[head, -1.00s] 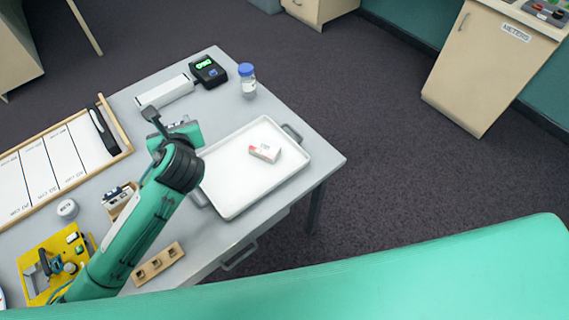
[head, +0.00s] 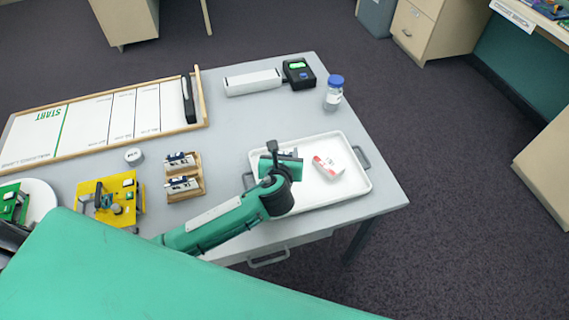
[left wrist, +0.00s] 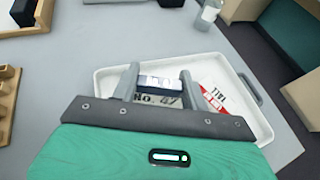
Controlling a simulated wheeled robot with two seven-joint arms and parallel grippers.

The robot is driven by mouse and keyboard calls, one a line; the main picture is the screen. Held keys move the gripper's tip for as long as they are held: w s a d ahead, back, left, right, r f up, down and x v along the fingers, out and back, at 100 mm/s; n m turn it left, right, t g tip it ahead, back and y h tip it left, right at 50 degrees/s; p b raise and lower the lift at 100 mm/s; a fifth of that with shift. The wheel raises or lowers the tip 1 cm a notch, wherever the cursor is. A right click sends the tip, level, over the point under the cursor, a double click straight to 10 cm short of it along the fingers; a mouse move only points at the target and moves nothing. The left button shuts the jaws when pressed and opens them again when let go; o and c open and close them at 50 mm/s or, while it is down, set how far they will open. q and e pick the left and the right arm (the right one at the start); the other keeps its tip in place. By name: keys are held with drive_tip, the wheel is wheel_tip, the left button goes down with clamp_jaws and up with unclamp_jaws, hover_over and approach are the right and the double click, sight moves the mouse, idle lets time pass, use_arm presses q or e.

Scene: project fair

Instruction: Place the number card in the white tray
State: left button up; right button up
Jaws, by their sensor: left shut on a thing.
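My left gripper (head: 279,160) is over the left part of the white tray (head: 325,190) in the head view. In the left wrist view its two fingers (left wrist: 158,88) are shut on a small card with a dark and white top edge and lettering like "NO. 47", the number card (left wrist: 157,99). The white tray (left wrist: 108,77) lies below and behind the card. I cannot tell whether the card touches the tray floor. In the head view the gripper and wrist hide the card. My right gripper is not in view.
A red and white box (head: 328,166) lies in the tray, right of the gripper. A blue-capped jar (head: 333,95) stands behind the tray. A wooden holder with cards (head: 184,177) and a yellow board (head: 112,203) are to the left. The tray's front right is clear.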

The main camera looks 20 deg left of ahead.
use_arm(q)
drive_tip(key=shift+f, duration=0.65)
wheel_tip(320, 180, down, 4)
drive_tip(key=shift+r, duration=0.1)
drive_tip(key=o, duration=1)
